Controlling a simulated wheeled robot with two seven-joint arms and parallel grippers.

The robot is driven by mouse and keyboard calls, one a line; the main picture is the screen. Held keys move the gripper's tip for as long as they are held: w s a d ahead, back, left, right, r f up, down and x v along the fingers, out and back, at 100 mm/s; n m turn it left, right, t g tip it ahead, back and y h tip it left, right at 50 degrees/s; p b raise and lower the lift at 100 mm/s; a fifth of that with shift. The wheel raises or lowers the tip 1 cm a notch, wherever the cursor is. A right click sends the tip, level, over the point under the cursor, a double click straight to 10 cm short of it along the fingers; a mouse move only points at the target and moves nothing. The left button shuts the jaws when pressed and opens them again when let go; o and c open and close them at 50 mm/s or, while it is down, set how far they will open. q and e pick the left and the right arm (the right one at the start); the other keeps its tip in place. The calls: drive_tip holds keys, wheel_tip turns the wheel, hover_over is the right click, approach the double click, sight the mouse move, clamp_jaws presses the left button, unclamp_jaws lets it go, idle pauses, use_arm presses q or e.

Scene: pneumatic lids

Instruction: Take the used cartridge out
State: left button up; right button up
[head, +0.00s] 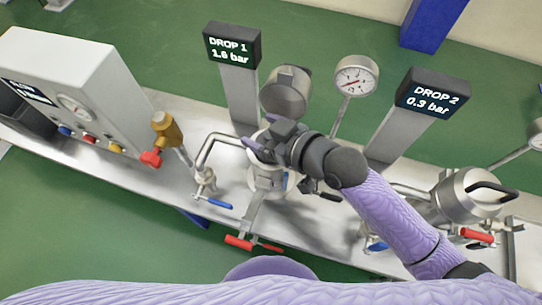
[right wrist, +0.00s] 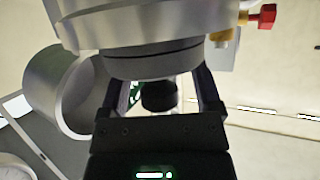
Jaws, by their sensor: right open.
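My right gripper (head: 257,136) reaches in from the right over the mouth of the DROP 1 housing (head: 268,180), whose lid (head: 287,90) stands open behind it. In the right wrist view the two fingers (right wrist: 160,92) are apart, with a short dark knob-like piece (right wrist: 159,97) between them. I cannot tell whether the fingers touch it or whether it belongs to the used cartridge. The cartridge is not clearly seen in the head view, as my gripper and hand cover most of the housing's mouth. My left gripper is out of view.
The DROP 1 display (head: 232,46) reads 1.6 bar; the DROP 2 display (head: 431,93) reads 0.3 bar. A pressure gauge (head: 355,77) stands between them. The closed DROP 2 housing (head: 466,194) is at the right. Pipes and a blue-handled valve (head: 219,203) flank the DROP 1 housing.

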clamp_jaws()
idle(0.8)
idle(0.5)
